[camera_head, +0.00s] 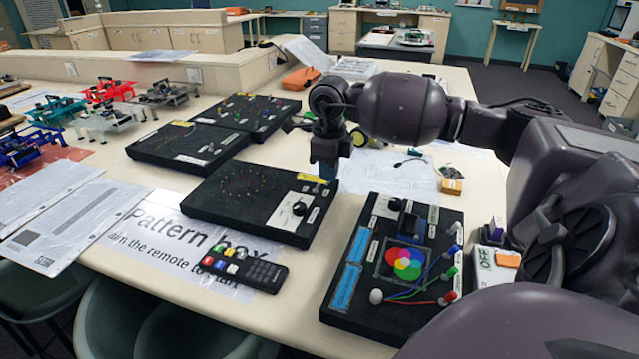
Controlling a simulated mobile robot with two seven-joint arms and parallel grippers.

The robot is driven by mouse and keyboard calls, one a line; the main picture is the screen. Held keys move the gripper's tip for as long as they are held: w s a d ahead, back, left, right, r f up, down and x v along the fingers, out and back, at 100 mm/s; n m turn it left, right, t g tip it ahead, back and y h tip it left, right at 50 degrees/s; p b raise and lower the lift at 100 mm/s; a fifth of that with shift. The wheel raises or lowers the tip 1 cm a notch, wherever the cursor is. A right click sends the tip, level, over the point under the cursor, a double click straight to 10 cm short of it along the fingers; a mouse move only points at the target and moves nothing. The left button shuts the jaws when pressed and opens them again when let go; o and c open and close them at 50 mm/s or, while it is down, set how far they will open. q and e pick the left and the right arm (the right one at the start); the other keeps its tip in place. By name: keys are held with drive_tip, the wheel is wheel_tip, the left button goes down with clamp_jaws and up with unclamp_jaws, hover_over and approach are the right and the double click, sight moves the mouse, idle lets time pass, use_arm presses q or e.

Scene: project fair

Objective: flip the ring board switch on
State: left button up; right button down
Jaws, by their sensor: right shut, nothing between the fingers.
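The ring board (212,205) is a black slab with a ring of small coloured dots, lying on the table in the middle of the view. A white panel (283,217) with a round black knob (298,208) is on its right part, with a yellow label (313,178) behind it. My right gripper (327,176) points down at the board's back right corner, with its fingers shut and empty. I cannot make out the switch; the gripper covers that corner. Whether the fingertips touch the board is unclear. My left gripper is not in view.
A black remote (245,270) lies on the paper sign in front. Two more black boards (187,146) (250,113) lie behind. Small coloured machines stand at the left.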

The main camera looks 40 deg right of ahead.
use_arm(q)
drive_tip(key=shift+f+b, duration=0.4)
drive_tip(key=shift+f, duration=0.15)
use_arm(e)
drive_tip(key=shift+f, duration=1.05)
